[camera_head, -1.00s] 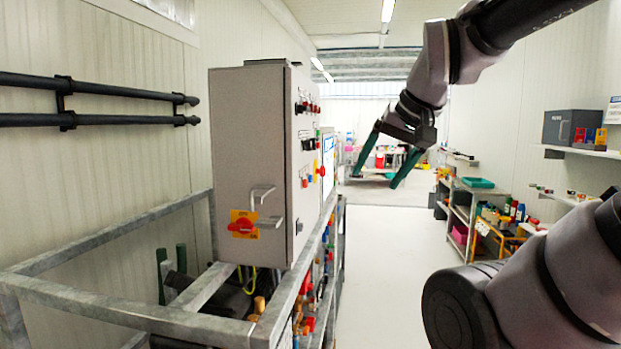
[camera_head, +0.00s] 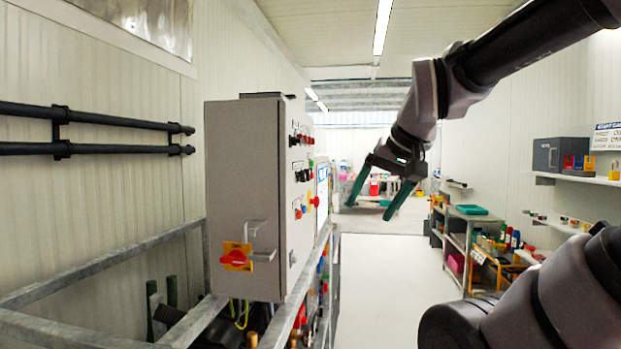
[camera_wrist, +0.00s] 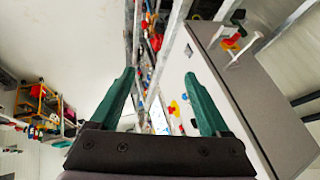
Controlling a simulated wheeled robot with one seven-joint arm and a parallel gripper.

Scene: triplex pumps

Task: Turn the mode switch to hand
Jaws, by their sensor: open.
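The grey control cabinet (camera_head: 243,180) stands left of centre in the head view, and its front panel (camera_head: 300,190) is seen at a steep angle. The panel carries several small red, black and yellow switches and buttons; which one is the mode switch I cannot tell. A red rotary handle on a yellow plate (camera_head: 236,257) is on the cabinet's near side. My gripper (camera_head: 374,207) is open and empty, with green fingers, in the air to the right of the panel and apart from it. In the wrist view the open fingers (camera_wrist: 163,92) frame part of the cabinet (camera_wrist: 250,95).
A galvanised frame (camera_head: 110,258) surrounds the cabinet's base. Black pipes (camera_head: 90,131) run along the left wall. A grey shelf unit (camera_head: 470,235) with tools and a wall shelf (camera_head: 580,179) are on the right. The aisle floor (camera_head: 375,290) is clear.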

